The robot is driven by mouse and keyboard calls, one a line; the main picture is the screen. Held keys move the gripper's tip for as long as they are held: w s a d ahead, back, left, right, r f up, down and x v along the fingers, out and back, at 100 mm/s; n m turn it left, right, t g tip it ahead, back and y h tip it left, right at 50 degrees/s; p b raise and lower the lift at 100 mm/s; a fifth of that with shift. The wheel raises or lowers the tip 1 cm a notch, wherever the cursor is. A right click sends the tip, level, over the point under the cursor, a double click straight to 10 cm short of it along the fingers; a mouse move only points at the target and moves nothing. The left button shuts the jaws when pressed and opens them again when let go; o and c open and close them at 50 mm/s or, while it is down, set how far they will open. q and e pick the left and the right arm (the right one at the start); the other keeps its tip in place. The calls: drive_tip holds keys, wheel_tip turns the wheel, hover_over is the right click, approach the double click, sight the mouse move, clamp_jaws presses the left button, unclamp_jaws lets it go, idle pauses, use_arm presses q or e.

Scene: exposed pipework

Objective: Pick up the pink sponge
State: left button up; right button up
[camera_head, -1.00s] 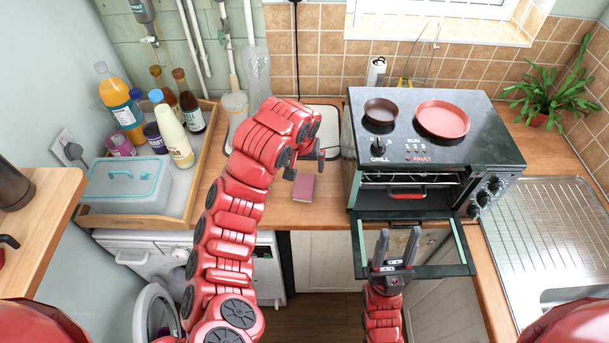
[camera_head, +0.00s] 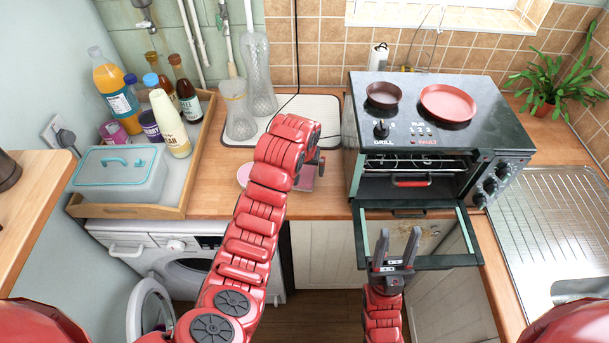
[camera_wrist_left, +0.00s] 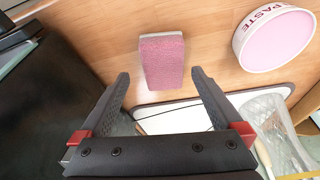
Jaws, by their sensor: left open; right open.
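The pink sponge (camera_head: 307,180) lies on the wooden counter, partly hidden by my left gripper in the head view. In the left wrist view the sponge (camera_wrist_left: 162,62) shows a pink face and a pale edge, lying just beyond the gap between the fingertips. My left gripper (camera_wrist_left: 160,75) is open and empty, with its fingers pointing at the sponge; in the head view the gripper (camera_head: 314,163) is over the counter beside the sponge. My right gripper (camera_head: 399,235) is open and empty, in front of the oven's lowered door.
A round pink paste tin (camera_wrist_left: 275,38) lies near the sponge. A white tray (camera_head: 318,130) with glassware is behind. The mini oven (camera_head: 430,125) stands to the right, its door (camera_head: 420,262) open. A wooden tray (camera_head: 190,185) holds bottles and a lidded box at left.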

sight(305, 173)
use_arm(q)
drive_tip(key=p+x, duration=0.2)
drive_tip(key=x, duration=0.1)
drive_tip(key=shift+w+a, duration=0.2)
drive_tip(key=shift+w, duration=0.05)
drive_tip(key=shift+p+x, duration=0.4)
drive_tip(key=shift+x, duration=0.4)
drive_tip(key=c, duration=1.3)
drive_tip(key=shift+o, duration=0.2)
drive_tip(key=shift+r, duration=0.1)
